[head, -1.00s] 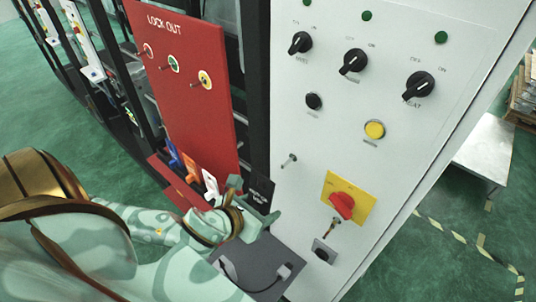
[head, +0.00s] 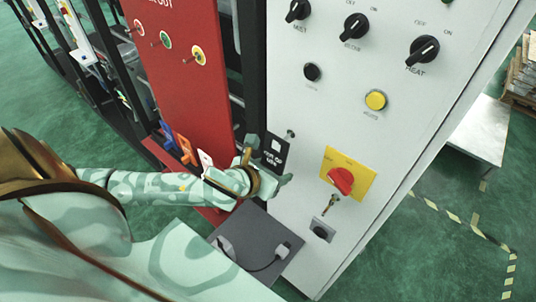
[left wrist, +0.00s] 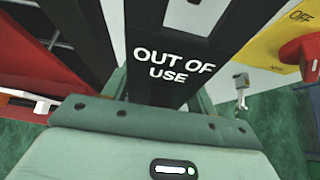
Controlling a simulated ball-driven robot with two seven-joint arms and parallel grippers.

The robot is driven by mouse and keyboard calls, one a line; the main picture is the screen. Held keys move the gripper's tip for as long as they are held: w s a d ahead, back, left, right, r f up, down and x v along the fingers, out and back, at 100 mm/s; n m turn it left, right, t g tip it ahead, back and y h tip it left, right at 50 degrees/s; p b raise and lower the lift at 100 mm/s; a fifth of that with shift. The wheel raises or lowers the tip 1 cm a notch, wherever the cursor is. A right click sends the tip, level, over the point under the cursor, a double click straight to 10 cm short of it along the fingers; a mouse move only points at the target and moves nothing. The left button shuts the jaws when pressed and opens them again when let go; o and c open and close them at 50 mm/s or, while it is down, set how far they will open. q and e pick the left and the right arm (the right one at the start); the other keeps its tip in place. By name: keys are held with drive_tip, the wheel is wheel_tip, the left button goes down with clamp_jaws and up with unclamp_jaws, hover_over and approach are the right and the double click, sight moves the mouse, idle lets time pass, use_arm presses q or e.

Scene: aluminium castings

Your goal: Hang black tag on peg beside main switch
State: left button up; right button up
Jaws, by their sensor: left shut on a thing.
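The black tag (head: 274,157) has white lettering and a light hole near its top. In the left wrist view the tag (left wrist: 172,35) reads "OUT OF USE". My left gripper (head: 267,166) is shut on it and holds it upright before the panel's left edge. The bare metal peg (head: 290,134) sticks out just above and right of the tag in the head view. The gap in depth is hard to tell. The main switch (head: 341,181) is a red knob on a yellow plate, right of and below the peg; it also shows in the left wrist view (left wrist: 304,52). My right gripper is out of view.
The white panel (head: 300,210) carries black knobs and a yellow button (head: 375,99). A key (head: 331,203) hangs below the main switch. The red lockout board (head: 175,70), with several tags low on it, stands left. A grey shelf (head: 262,232) with a cable lies below my gripper.

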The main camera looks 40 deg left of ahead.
sight(288, 163)
use_arm(q)
drive_tip(key=shift+w+d+f+b, duration=0.15)
drive_tip(key=shift+w+b, duration=0.35)
drive_tip(key=shift+w, duration=0.5)
drive_tip(key=shift+w+f+p, duration=0.3)
drive_tip(key=shift+w+p, duration=0.2)
drive_tip(key=o, duration=1.1)
drive_tip(key=shift+c, duration=0.2)
